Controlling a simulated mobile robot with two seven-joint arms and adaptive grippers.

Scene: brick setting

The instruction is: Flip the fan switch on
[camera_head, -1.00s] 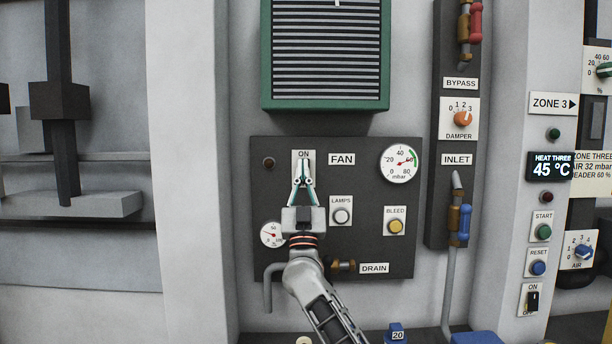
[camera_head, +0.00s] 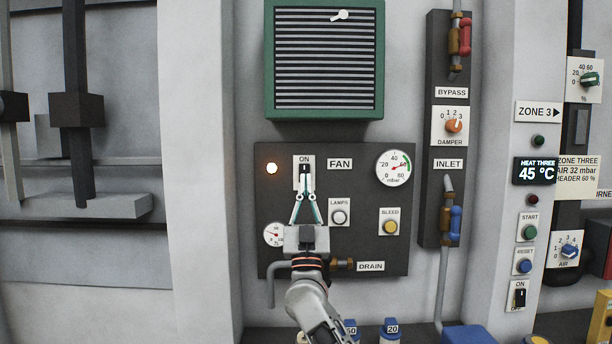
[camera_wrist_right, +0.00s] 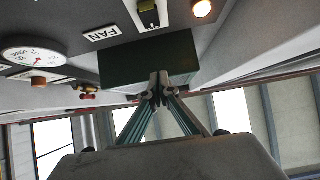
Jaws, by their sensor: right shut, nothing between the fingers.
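The fan switch (camera_head: 305,167) is a black rocker on a white plate marked ON, left of the FAN label (camera_head: 340,164) on the dark panel. Its lower part is hidden by my fingers in the head view. It also shows at the top of the wrist view (camera_wrist_right: 149,14). The lamp (camera_head: 271,168) left of the switch glows; it glows in the wrist view too (camera_wrist_right: 201,8). My right gripper (camera_head: 306,180) is shut and empty, its tips in front of the switch's lower part; contact cannot be told. In the wrist view its tips (camera_wrist_right: 158,80) appear apart from the switch. My left gripper is not in view.
A green louvred vent (camera_head: 325,112) juts out above the panel. The LAMPS button (camera_head: 339,217), BLEED button (camera_head: 390,227) and a gauge (camera_head: 394,168) sit right of the switch. A drain pipe (camera_head: 270,290) runs below. Inlet pipework (camera_head: 455,222) stands farther right.

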